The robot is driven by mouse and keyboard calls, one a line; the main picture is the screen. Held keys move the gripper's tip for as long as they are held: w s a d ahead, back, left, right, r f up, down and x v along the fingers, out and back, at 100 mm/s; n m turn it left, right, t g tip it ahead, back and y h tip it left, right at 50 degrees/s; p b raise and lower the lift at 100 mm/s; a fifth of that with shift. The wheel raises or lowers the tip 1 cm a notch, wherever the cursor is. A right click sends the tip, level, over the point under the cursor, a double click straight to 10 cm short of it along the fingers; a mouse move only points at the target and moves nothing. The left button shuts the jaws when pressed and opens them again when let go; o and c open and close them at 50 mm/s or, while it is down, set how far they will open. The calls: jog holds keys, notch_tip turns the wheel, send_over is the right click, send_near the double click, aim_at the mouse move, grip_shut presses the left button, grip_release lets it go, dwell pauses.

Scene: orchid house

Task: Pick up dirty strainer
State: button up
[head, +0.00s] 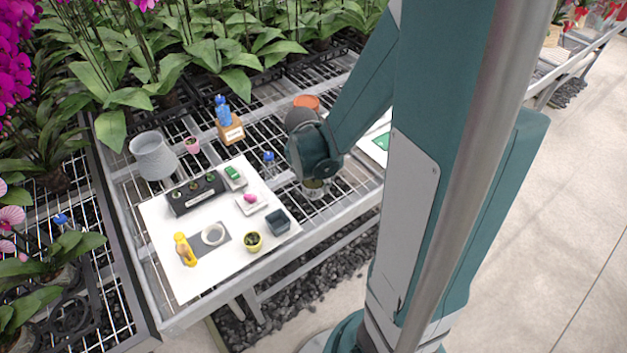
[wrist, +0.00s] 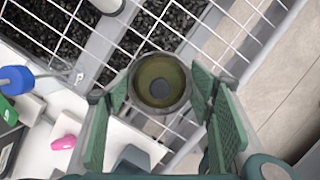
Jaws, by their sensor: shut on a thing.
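The dirty strainer (wrist: 152,72) is a round metal cup with a brownish-green stained inside and a dark patch in the middle. My gripper (wrist: 160,92) has its two green-padded fingers on either side of it and is shut on it. In the head view the strainer (head: 315,192) shows as a small round rim under my gripper (head: 314,182), over the wire bench top near its front edge. My wrist hides part of it there, and I cannot tell whether it touches the bench.
A grey pot (head: 153,155), a blue bottle (head: 222,108) and an orange pot (head: 306,102) stand behind. Leafy orchids line the back.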

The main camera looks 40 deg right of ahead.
jog(key=shift+r+p, duration=1.45)
jog(key=shift+r, duration=3.35)
jog(key=shift+w, duration=0.1)
